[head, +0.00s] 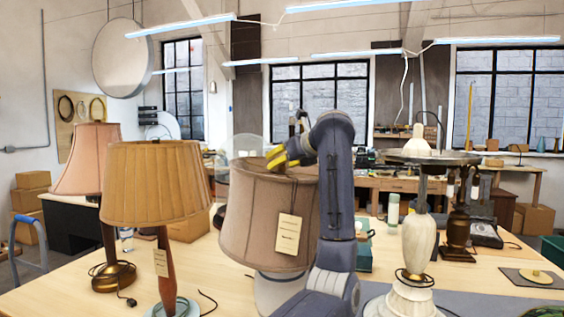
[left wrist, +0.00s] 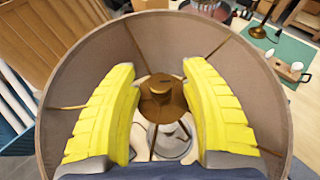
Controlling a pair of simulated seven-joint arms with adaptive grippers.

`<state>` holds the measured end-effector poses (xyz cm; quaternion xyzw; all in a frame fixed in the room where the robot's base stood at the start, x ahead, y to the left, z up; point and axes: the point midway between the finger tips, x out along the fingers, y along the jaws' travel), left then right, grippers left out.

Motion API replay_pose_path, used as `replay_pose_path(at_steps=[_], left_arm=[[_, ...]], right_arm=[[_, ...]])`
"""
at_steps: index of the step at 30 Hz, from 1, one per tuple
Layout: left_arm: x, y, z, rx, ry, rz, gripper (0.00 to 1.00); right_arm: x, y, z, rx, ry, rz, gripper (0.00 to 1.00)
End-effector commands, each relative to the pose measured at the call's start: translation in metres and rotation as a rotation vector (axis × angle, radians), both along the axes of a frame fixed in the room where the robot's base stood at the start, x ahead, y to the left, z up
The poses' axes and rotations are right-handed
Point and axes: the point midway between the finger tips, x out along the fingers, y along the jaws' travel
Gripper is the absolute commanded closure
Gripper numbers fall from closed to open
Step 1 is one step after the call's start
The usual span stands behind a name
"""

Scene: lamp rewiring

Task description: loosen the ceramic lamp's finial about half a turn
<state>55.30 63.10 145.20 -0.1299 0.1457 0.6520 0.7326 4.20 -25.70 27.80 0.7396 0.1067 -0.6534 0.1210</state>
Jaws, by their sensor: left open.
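The ceramic lamp has a taupe drum shade (head: 262,228) with a hanging paper tag and a pale base (head: 278,290) under it. In the left wrist view I look down into the shade (left wrist: 75,75). The brass finial (left wrist: 160,88) sits at its centre, where the spokes meet. My left gripper (head: 284,156) is at the shade's top opening. Its yellow fingers are open, and in the left wrist view (left wrist: 159,80) they stand on either side of the finial with gaps. The head view hides the finial. My right gripper is not in view.
A lamp with a pleated tan shade (head: 155,183) stands close on the left, with a pink-shaded lamp (head: 88,160) behind it. A shadeless cream lamp (head: 418,243) and a dark bronze lamp (head: 458,225) stand to the right. Cords lie on the wooden table.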

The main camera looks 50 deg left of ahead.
Motion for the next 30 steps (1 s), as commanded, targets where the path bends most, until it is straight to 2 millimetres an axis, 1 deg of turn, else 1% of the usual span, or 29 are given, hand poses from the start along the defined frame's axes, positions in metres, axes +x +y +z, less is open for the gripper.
replay_pose_path(at_steps=[9, 21, 30], left_arm=[[0.0003, 0.0004, -0.0002, 0.0, 0.0, 0.0, 0.55], [0.0001, 0.0003, -0.0001, 0.0, 0.0, 0.0, 1.0], [0.0003, 0.0004, -0.0003, 0.0, 0.001, 0.003, 1.0]], right_arm=[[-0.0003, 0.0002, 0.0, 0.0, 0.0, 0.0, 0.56], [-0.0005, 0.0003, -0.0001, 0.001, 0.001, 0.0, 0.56], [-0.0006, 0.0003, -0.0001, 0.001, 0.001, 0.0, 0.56]])
